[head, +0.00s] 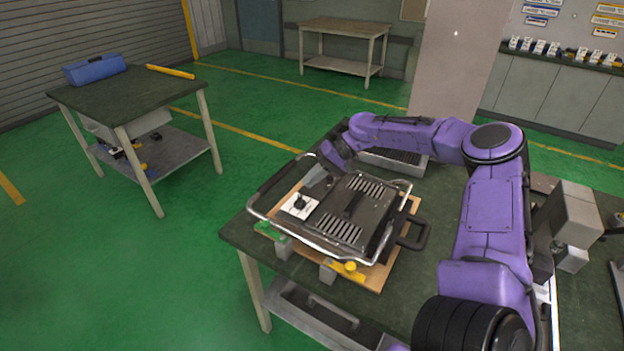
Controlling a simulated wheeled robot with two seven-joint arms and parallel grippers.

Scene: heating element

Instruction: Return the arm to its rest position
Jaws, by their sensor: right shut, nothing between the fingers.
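My right arm is purple. It rises from the lower right, bends at the top, and reaches left over the table. My right gripper (316,178) is at the back left of the heating element unit (350,215), close to its metal frame. I cannot tell whether it touches the frame. Its fingers look small and are partly hidden by the wrist. It is shut and holds nothing that I can see. The unit is dark with vents and a black handle, and rests on a wooden board (375,278). A white plate with a black knob (299,204) is on its left side. My left gripper is out of view.
The unit stands on a dark green worktable (240,232). A metal tray (393,163) lies behind it. Grey box-shaped equipment (572,215) stands at the right. A side table (115,95) with a blue case (95,69) stands apart at the left, with open green floor between.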

